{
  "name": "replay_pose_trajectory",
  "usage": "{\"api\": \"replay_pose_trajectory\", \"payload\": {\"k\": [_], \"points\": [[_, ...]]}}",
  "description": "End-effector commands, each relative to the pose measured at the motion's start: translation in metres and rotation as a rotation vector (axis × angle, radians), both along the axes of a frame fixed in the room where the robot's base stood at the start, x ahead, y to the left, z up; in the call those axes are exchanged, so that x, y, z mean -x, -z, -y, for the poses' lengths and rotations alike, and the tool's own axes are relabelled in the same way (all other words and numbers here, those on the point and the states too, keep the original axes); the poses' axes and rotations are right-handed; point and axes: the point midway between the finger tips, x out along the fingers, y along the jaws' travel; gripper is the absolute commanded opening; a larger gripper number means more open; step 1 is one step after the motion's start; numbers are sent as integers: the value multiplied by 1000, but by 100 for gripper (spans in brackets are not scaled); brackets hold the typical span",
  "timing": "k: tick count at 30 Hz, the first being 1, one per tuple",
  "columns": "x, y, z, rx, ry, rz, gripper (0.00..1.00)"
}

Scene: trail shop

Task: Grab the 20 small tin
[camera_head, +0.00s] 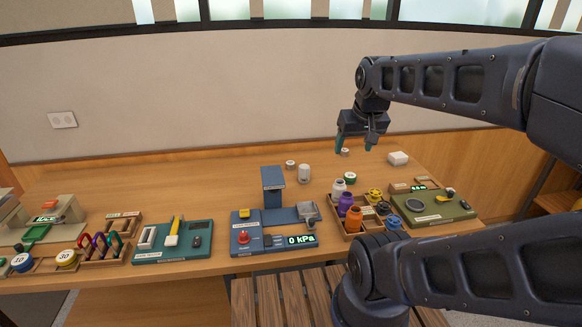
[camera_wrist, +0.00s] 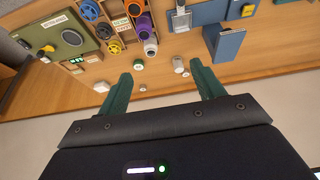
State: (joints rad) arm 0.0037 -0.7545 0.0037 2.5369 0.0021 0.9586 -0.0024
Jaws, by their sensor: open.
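My gripper (camera_head: 354,146) is open and empty above the back of the wooden counter; its two green fingers also show in the wrist view (camera_wrist: 160,70). A small pale tin (camera_head: 345,152) sits just below the fingers in the head view; it also shows in the wrist view (camera_wrist: 142,88). A second small tin (camera_head: 290,164) stands farther left, and a green-sided tin (camera_head: 350,178) stands nearer the front. At the far left are a blue-sided numbered tin (camera_head: 22,262) and a yellow-sided one marked 30 (camera_head: 66,259). I cannot read which tin bears 20.
A white jar (camera_head: 304,173) stands beside the second small tin, and a white box (camera_head: 398,158) is at the back right. A compartment tray (camera_head: 348,228) with bottles and spools, a blue gauge device (camera_head: 273,240) and a green board (camera_head: 437,209) line the front. The back left counter is clear.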

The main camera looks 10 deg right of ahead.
Motion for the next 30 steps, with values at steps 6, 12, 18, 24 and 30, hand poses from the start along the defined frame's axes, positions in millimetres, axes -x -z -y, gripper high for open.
{"api": "replay_pose_trajectory", "payload": {"k": [6, 12, 18, 24, 30], "points": [[-1, 0, 0, -2, 1, -1, 67], [-26, -5, 0, -24, 36, -17, 67], [-76, -9, -2, -64, 120, -47, 67], [-129, -7, -6, -94, 206, -76, 67], [-183, 5, -12, -113, 295, -101, 67]]}}
